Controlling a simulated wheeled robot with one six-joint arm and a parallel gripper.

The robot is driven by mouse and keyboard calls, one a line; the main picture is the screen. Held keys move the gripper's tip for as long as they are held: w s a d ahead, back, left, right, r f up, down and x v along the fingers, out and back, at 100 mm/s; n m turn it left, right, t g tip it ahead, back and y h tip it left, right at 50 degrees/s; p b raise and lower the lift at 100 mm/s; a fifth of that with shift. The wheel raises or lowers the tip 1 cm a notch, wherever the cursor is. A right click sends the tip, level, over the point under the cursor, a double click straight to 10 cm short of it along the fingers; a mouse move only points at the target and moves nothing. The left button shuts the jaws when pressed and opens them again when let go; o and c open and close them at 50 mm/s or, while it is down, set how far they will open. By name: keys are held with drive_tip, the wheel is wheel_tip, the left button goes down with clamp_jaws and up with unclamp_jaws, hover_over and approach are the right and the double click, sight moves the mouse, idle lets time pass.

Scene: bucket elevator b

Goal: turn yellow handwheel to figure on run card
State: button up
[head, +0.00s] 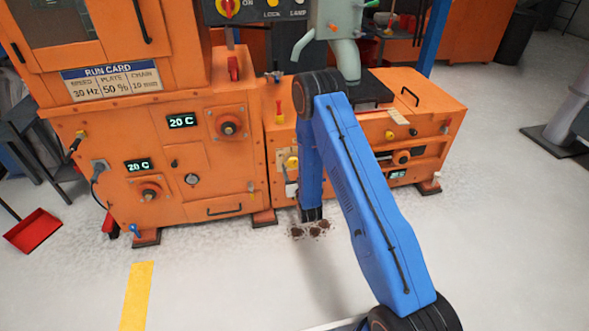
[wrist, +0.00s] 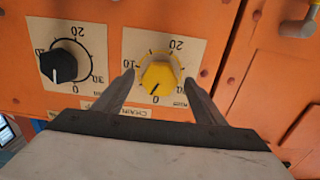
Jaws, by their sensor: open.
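The yellow handwheel (wrist: 160,76) sits on a cream dial plate marked 0, 10, 20 and 30. Its dark pointer mark faces down, at or close to the 0. A label (wrist: 128,108) reading CHAIN is below it, partly covered by my gripper. My gripper (wrist: 159,78) is open, with one finger on either side of the handwheel; I cannot tell if they touch it. In the head view the yellow handwheel (head: 291,162) is on the orange machine's front, left of my blue arm. The run card (head: 112,81) reads SPEED 30 Hz, PLATE 50 %, CHAIN 10 mm.
A black knob (wrist: 60,66) with a similar dial is left of the handwheel. A grey fitting (wrist: 298,28) stands out at the upper right. Dark clumps (head: 310,229) lie on the floor below my arm. Open floor spreads to the right.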

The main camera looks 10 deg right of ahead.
drive_tip(key=shift+w, duration=0.25)
drive_tip(key=c, duration=1)
drive_tip(key=shift+m, duration=0.3)
